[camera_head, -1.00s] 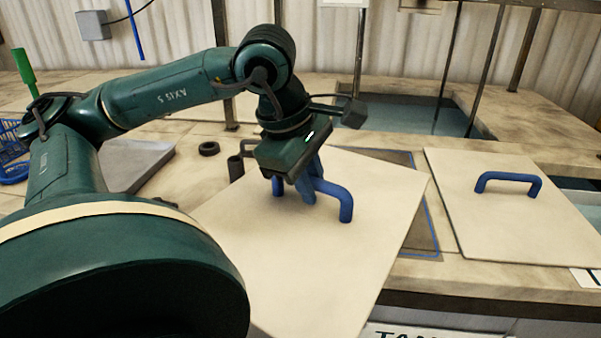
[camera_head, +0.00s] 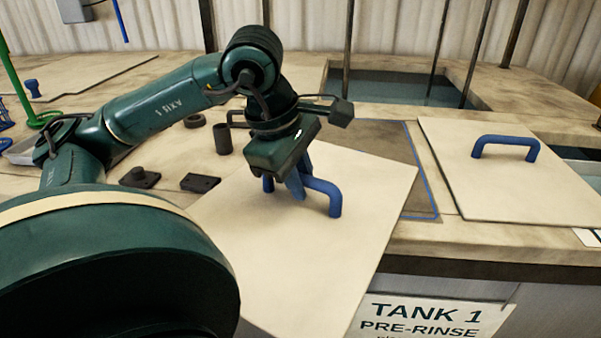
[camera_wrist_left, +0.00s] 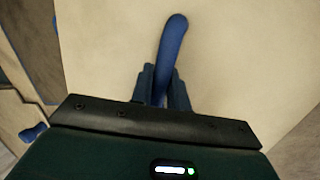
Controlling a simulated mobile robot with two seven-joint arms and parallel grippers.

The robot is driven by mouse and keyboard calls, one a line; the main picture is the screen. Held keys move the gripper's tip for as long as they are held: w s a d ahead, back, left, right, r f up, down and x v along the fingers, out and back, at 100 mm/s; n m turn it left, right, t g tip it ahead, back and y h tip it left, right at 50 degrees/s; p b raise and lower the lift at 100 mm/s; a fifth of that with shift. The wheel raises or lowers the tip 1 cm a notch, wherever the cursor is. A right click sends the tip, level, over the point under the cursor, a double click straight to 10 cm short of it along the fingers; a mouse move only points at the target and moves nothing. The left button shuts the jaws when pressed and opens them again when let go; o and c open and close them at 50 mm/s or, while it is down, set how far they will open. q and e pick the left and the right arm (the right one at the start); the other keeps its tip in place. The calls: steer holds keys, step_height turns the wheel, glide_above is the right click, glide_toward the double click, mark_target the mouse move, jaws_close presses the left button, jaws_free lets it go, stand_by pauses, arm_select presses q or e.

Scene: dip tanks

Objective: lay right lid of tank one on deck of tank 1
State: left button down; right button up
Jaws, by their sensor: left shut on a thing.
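My left gripper (camera_head: 297,182) is shut on the blue handle (camera_head: 334,200) of a large cream lid (camera_head: 300,250). The left wrist view also shows the handle (camera_wrist_left: 172,45) between the two fingers (camera_wrist_left: 161,90), with the lid (camera_wrist_left: 235,60) spread behind it. The lid is turned at an angle and covers part of a blue-outlined dark patch (camera_head: 395,146) on the deck. I cannot tell whether the lid touches the deck (camera_head: 430,235). A second cream lid with a blue handle (camera_head: 505,147) lies to the right. My right gripper is not in view.
A TANK 1 PRE-RINSE sign (camera_head: 425,318) is on the front below the deck edge. An open tank with water (camera_head: 400,88) is at the back. Small dark parts (camera_head: 200,183), a dark cup (camera_head: 222,138) and a ring (camera_head: 194,121) stand left of the held lid.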

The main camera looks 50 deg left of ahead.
arm_select(q)
steer(key=c, duration=1.8)
jaws_free()
steer(key=shift+f, duration=0.15)
steer(key=o, duration=0.4)
steer(key=shift+o, duration=0.2)
steer(key=shift+r, duration=0.3)
steer(key=p+v, duration=0.2)
steer(key=v, duration=0.9)
steer(key=shift+s+r, duration=0.15)
steer(key=shift+r, duration=0.25)
